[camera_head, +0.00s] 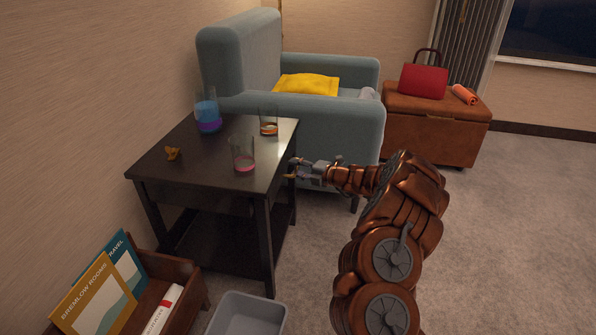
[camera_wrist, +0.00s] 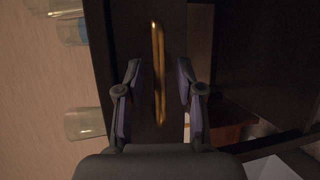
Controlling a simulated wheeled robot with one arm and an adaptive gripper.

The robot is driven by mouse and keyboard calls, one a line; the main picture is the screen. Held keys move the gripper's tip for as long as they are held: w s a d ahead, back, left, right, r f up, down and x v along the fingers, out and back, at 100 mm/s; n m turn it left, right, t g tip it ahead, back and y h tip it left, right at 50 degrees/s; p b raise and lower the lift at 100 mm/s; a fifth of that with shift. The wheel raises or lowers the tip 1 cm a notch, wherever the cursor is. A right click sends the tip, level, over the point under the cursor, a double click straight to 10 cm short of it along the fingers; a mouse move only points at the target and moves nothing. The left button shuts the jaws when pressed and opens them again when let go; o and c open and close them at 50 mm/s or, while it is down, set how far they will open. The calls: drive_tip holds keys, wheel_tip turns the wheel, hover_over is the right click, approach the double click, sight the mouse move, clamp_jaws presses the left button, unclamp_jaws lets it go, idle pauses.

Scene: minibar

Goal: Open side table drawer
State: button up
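The side table (camera_head: 200,150) is dark wood and stands against the left wall in the head view. Its drawer front (camera_wrist: 140,50) fills the middle of the wrist view as a dark panel and looks flush with the table. A long gold bar handle (camera_wrist: 158,75) is on that front. My gripper (camera_head: 294,168) is at the table's right side in the head view. In the wrist view my gripper (camera_wrist: 159,88) is open, with one finger on each side of the handle and a gap to both. I cannot tell how far the fingertips are from the drawer front.
Several glasses, including a blue-purple one (camera_head: 208,115) and one near the edge (camera_head: 243,155), stand on the tabletop. A blue armchair (camera_head: 335,125) is behind the table. A grey bin (camera_head: 247,315) and a wooden book box (camera_head: 190,290) are in front. Carpet at right is free.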

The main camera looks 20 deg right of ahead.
drive_tip(key=shift+c, duration=0.4)
clamp_jaws()
